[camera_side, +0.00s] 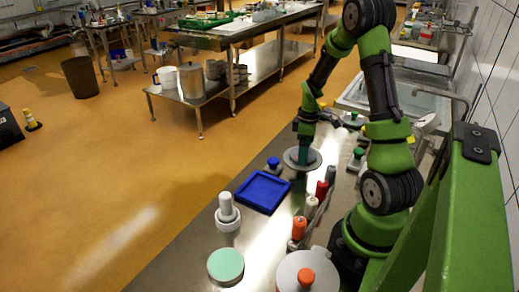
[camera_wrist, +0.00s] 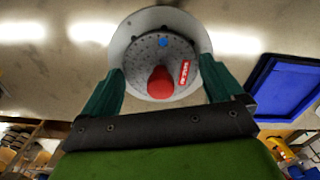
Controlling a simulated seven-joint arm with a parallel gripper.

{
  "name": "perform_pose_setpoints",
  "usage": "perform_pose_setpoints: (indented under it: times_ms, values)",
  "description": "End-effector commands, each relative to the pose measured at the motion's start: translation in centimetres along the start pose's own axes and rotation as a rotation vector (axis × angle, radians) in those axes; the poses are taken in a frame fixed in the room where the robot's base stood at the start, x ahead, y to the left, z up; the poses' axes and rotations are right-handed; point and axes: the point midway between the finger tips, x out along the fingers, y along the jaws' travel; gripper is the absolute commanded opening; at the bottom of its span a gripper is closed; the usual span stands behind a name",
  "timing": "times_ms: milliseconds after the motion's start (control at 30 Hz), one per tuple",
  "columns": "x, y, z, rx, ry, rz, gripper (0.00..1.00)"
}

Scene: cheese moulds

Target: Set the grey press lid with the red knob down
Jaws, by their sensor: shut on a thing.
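The grey press lid (camera_wrist: 150,52) shows in the wrist view as a dark grey, dotted disc with a red knob (camera_wrist: 160,83), a red label and a blue dot. My gripper (camera_wrist: 161,72) has its two green fingers shut on opposite sides of this lid. A wider, pale grey round rim (camera_wrist: 124,42) shows around and behind the lid. In the side view my gripper (camera_side: 303,156) points down over a round grey piece (camera_side: 290,162) on the steel counter. The red knob is hidden there, and any gap under the lid cannot be told.
A blue tray (camera_side: 241,200) lies nearer the camera, with a blue-knobbed piece (camera_side: 273,164) beside it. Several red, white and orange-topped cylinders (camera_side: 299,228) stand right of the tray. A green-knobbed piece (camera_side: 357,158) is right of my gripper. A sink (camera_side: 390,97) lies beyond.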

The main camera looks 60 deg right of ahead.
Motion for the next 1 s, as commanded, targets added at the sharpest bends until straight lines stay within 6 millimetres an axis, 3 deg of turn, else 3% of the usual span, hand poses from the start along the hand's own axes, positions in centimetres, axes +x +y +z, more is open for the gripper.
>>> perform_pose_setpoints:
  times_ms: [33, 67, 100, 333, 467, 800, 1000]
  values:
    - [0.2, 0.0, 0.0, 0.001, 0.000, -0.001, 0.53]
    - [0.2, 0.0, 0.0, 0.001, 0.000, -0.001, 0.97]
    - [0.2, 0.0, 0.0, 0.001, 0.000, -0.001, 1.00]
    - [0.0, 0.0, 0.0, 0.000, 0.000, 0.000, 1.00]
    - [-1.1, 0.1, -0.1, 0.000, 0.002, 0.003, 1.00]
    - [-8.1, 0.1, -0.1, -0.001, 0.003, 0.005, 1.00]
    - [-11.1, 0.1, -0.1, -0.002, 0.001, 0.003, 1.00]
